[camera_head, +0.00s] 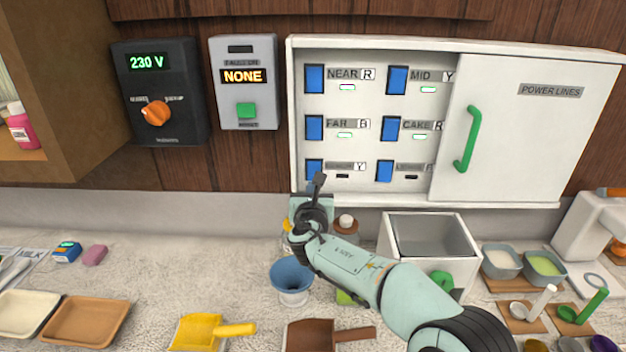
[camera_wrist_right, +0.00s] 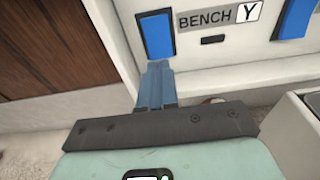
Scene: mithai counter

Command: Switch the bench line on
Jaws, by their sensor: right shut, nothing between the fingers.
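The bench line's blue switch (camera_head: 313,165) is at the lower left of the white power panel (camera_head: 297,110). In the right wrist view the blue switch (camera_wrist_right: 156,36) stands beside a "BENCH Y" label, with a dark, unlit indicator (camera_wrist_right: 213,40) under the label. My right gripper (camera_head: 319,180) is shut and empty in front of the panel. In the wrist view its fingertips (camera_wrist_right: 157,66) are just at the switch's lower edge; I cannot tell whether they touch it. In the head view the gripper partly covers the bench label. My left gripper is not in view.
Near, mid, far and cake indicators are lit. A white sliding door with a green handle (camera_head: 468,140) covers the panel's right part. A 230 V box (camera_head: 160,90) and a "NONE" fault box (camera_head: 244,108) hang left.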

